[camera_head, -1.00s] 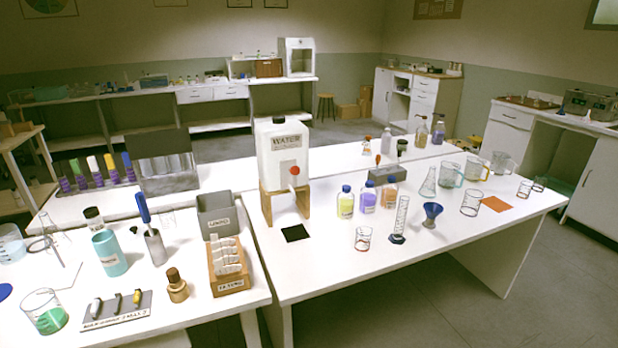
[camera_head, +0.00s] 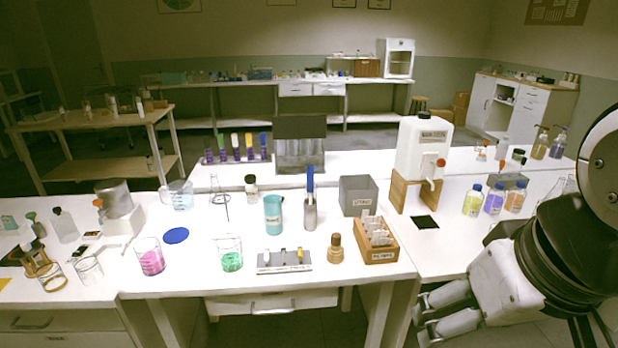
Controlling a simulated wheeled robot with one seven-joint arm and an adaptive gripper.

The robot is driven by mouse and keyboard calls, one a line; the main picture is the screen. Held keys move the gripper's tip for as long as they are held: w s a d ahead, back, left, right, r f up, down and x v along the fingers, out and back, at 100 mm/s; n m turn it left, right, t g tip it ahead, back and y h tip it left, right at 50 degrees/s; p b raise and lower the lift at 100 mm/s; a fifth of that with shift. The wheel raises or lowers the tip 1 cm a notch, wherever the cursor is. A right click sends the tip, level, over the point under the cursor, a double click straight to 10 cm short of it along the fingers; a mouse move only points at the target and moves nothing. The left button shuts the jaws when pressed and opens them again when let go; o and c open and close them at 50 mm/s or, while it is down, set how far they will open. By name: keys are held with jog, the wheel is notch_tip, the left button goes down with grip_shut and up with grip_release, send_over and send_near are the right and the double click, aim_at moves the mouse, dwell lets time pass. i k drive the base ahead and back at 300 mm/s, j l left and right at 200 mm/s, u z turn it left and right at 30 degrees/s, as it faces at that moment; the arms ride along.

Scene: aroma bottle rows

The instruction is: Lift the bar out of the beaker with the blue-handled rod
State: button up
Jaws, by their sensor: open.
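The blue-handled rod (camera_head: 310,184) stands upright in a grey metal holder (camera_head: 310,215) on the near white bench; its lower end is hidden. A beaker with green liquid (camera_head: 231,256) stands near the front edge of this bench. A beaker with pink liquid (camera_head: 151,258) stands to its left. I cannot make out a bar in either beaker. My gripper (camera_head: 422,317) is at the lower right, in front of the bench and well to the right of both beakers. Its white fingers are apart and empty, away from the rod.
A labelled board with small bars (camera_head: 284,262), a brown bottle (camera_head: 335,249) and a wooden rack (camera_head: 377,244) line the front. A teal cup (camera_head: 273,214) and grey bin (camera_head: 357,194) stand behind. A blue disc (camera_head: 176,235) lies left.

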aim_at(310, 168)
jog(key=u, duration=0.2)
jog(key=i+j, duration=0.1)
jog(key=i, duration=0.45)
jog(key=i+j+z, duration=0.1)
jog(key=i, duration=0.4)
jog(key=i+j, duration=0.15)
jog(key=i, duration=0.4)
